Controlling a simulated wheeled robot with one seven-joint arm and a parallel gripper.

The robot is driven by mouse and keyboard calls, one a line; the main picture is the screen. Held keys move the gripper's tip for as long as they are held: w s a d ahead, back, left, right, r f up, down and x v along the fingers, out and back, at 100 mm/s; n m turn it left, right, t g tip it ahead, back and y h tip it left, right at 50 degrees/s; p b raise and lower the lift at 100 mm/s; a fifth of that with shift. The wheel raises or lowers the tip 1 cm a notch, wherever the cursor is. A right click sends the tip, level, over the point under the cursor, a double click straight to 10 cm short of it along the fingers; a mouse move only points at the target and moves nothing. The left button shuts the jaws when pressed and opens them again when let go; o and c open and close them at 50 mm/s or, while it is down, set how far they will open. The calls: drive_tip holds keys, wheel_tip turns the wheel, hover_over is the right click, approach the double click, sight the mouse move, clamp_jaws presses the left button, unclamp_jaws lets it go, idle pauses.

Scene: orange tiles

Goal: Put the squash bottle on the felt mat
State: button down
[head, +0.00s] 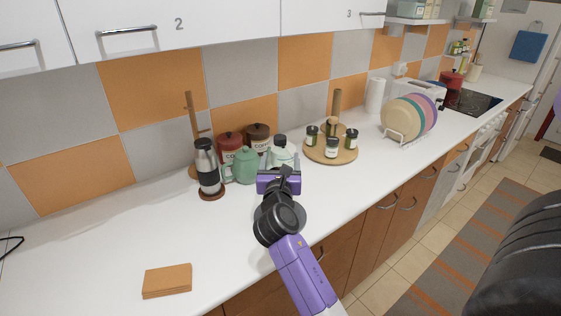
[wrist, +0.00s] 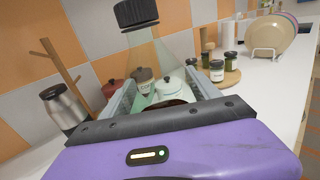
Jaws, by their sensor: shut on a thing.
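The squash bottle (wrist: 157,62) is clear and faintly green with a black cap. In the wrist view it stands up between the fingers of my gripper (wrist: 160,100), leaning a little, and its lower part is hidden. In the head view the bottle's dark cap (head: 280,139) shows just beyond my purple gripper (head: 279,172), which is shut on it. I cannot tell whether its base touches the counter.
A round board (head: 347,156) with jars stands to the right, then a plate rack (head: 401,134). The left front counter is clear around the square.

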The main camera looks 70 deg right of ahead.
drive_tip(key=shift+c, duration=0.8)
unclamp_jaws()
drive_tip(key=shift+f, duration=0.1)
drive_tip(key=b+v, duration=0.2)
drive_tip(key=v, duration=1)
